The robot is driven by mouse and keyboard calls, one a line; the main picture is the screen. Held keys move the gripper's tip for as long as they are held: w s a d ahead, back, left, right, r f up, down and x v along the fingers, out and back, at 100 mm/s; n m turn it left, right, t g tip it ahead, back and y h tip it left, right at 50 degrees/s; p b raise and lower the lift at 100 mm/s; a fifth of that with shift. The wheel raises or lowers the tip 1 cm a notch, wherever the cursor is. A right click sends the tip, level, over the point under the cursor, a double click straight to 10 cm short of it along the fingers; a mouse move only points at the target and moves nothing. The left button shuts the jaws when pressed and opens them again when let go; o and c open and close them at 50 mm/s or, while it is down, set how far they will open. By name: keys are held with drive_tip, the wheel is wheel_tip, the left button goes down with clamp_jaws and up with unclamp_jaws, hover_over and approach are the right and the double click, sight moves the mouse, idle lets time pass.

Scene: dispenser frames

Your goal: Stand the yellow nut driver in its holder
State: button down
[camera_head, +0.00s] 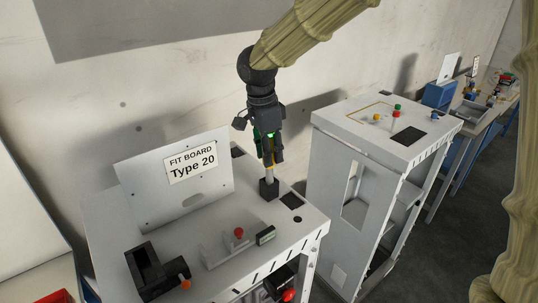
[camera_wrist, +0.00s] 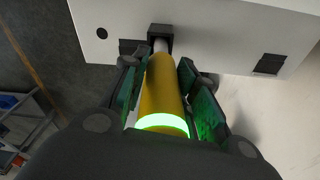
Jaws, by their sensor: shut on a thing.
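The yellow nut driver (camera_wrist: 162,88) is upright between the fingers of my gripper (camera_wrist: 158,66), which is shut on its handle. In the head view my gripper (camera_head: 270,158) is above the right part of the white bench, pointing down. The driver's pale shaft (camera_head: 269,172) runs down to the small black square holder (camera_head: 269,189). In the wrist view the shaft (camera_wrist: 160,46) meets the opening of the holder (camera_wrist: 160,31); its tip is hidden, and I cannot tell how deep it sits. A glowing green ring shows at the handle's near end.
The bench top (camera_head: 225,268) carries an upright sign panel (camera_head: 205,200) reading "FIT BOARD Type 20", a black bracket (camera_head: 150,270), a red button (camera_head: 238,232) and a flat black square (camera_head: 291,201). A second white cabinet (camera_head: 345,125) stands to the right across a gap.

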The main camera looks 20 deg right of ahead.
drive_tip(key=shift+w+f, duration=0.1)
drive_tip(key=shift+f, duration=0.35)
drive_tip(key=shift+s+d+f+p, duration=0.2)
drive_tip(key=shift+s+f+p, duration=0.2)
drive_tip(key=shift+s+p, duration=0.05)
drive_tip(key=shift+w+a+f, duration=0.1)
drive_tip(key=shift+w+f, duration=0.1)
drive_tip(key=c, duration=1.5)
unclamp_jaws()
drive_tip(key=o, duration=0.4)
drive_tip(key=shift+s+r, duration=0.1)
drive_tip(key=shift+s, duration=0.1)
drive_tip(key=shift+w, duration=0.15)
drive_tip(key=r+b, duration=0.1)
drive_tip(key=r, duration=0.3)
drive_tip(key=a+r+b, duration=0.1)
drive_tip(key=r+b, duration=0.1)
drive_tip(key=r, duration=0.2)
drive_tip(key=r+b, duration=0.1)
drive_tip(key=r, duration=0.3)
drive_tip(key=shift+a+b, duration=0.2)
drive_tip(key=shift+b, duration=0.1)
drive_tip(key=shift+f, duration=0.1)
